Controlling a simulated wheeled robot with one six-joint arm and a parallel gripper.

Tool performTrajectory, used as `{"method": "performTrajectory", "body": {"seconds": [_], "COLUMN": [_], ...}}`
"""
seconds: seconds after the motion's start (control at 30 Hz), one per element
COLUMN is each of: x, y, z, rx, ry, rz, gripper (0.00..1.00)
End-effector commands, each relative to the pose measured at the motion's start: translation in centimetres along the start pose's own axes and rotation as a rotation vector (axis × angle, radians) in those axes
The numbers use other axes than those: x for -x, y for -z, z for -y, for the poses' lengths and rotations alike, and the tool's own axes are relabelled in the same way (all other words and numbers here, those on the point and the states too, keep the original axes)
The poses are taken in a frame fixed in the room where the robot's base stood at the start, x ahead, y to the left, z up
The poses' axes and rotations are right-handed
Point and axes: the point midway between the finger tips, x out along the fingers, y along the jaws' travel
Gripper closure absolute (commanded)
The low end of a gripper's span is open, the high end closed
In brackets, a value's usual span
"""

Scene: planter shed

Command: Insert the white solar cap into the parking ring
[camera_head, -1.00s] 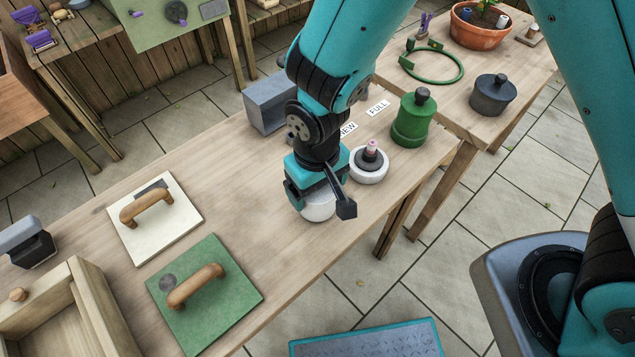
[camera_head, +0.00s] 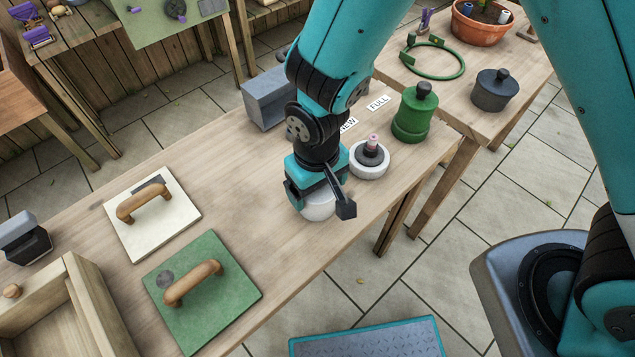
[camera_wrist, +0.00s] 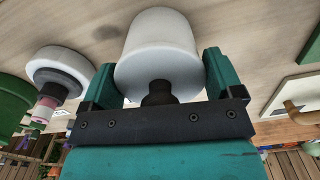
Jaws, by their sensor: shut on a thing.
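The white solar cap (camera_wrist: 160,50) is a smooth white cylinder with a dark stem, seen large in the wrist view. My gripper (camera_wrist: 165,80) is shut on it, one teal finger on each side. In the head view the cap (camera_head: 319,206) shows below my gripper (camera_head: 316,192), at or just above the wooden bench; I cannot tell if it touches. A white ring-shaped piece (camera_head: 355,172) with a dark centre and pink-topped post stands just right of it, apart. I cannot tell which thing is the parking ring; part of the bench is hidden behind my gripper.
A green lidded canister (camera_head: 411,120) stands to the right, a grey block (camera_head: 268,100) behind. White (camera_head: 180,215) and green (camera_head: 225,255) handled boards lie left. A green hoop (camera_head: 435,75) and dark lidded pot (camera_head: 492,93) are on the far table. Bench between boards and gripper is clear.

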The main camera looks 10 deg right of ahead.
Motion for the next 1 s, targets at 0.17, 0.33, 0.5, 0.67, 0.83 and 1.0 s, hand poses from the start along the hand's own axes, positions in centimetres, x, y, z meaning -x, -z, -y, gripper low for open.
{"method": "performTrajectory", "body": {"seconds": [0.17,0.33,0.5,0.67,0.83,1.0], "x": [0.0,0.0,1.0,3.9,8.4,12.6], "y": [0.0,0.0,0.1,0.1,0.1,0.1], "z": [0.0,0.0,0.0,0.0,0.0,0.0], "rx": [0.0,0.0,0.0,0.0,0.0,0.0], "ry": [0.0,0.0,0.001,0.002,0.002,0.002], "rz": [0.0,0.0,-0.004,-0.007,-0.009,-0.007], "gripper": [0.0,0.0,0.0,0.0,0.0,0.0]}}
